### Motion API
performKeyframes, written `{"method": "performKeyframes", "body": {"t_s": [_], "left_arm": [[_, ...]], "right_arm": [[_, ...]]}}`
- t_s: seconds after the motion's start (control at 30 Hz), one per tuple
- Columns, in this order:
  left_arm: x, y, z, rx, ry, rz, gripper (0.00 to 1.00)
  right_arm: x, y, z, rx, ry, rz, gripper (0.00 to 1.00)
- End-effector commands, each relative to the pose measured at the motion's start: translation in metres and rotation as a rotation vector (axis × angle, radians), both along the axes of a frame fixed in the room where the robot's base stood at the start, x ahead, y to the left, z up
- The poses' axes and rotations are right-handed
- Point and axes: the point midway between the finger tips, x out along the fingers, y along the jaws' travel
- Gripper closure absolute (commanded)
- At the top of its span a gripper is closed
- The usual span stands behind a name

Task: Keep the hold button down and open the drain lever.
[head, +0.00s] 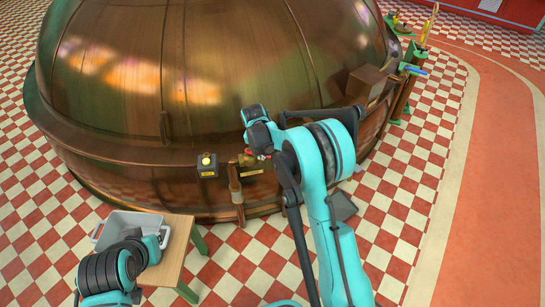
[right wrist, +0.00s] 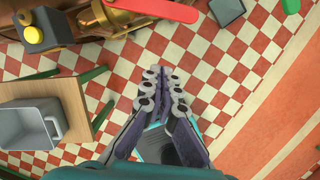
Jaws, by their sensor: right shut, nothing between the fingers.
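The hold button (head: 207,160) is a yellow knob on a dark box at the kettle's lower front; it also shows in the right wrist view (right wrist: 33,34). The drain lever (right wrist: 165,8) is a red handle on a brass valve (right wrist: 118,18), cut by the top edge of the right wrist view. In the head view my right arm mostly hides the lever beside the brass valve (head: 249,160). My right gripper (right wrist: 161,84) is shut and empty, apart from the lever and the button. My left arm is at the lower left, near the bin; its fingers cannot be made out.
The large copper kettle (head: 120,110) fills the back. A wooden table (head: 178,250) with a grey bin (head: 110,228) stands at the lower left. A pipe post (head: 235,190) stands beside the valve. The checkered floor is open at right.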

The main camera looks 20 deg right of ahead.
Motion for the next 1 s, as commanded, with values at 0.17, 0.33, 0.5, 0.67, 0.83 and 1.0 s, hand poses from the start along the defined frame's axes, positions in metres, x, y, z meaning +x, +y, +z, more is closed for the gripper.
{"method": "performKeyframes", "body": {"t_s": [0.17,0.33,0.5,0.67,0.83,1.0], "left_arm": [[0.000,0.000,-0.007,0.000,0.000,0.000,1.00],[0.000,0.000,-0.020,0.000,0.000,0.000,1.00],[0.000,0.000,-0.035,0.000,0.000,0.000,1.00],[0.000,0.000,-0.046,0.000,0.000,0.000,1.00],[0.000,0.000,-0.053,0.000,0.000,0.000,1.00],[0.000,0.000,-0.054,0.000,0.000,0.000,1.00]], "right_arm": [[0.004,-0.002,-0.011,-0.025,-0.001,0.024,1.00],[0.010,-0.006,-0.045,-0.023,-0.001,0.021,1.00],[0.017,-0.011,-0.081,-0.023,0.000,0.021,1.00],[0.030,-0.020,-0.098,-0.022,-0.001,0.017,1.00],[0.047,-0.031,-0.097,-0.021,0.000,0.019,1.00],[0.053,-0.036,-0.095,-0.021,0.000,0.019,1.00]]}}
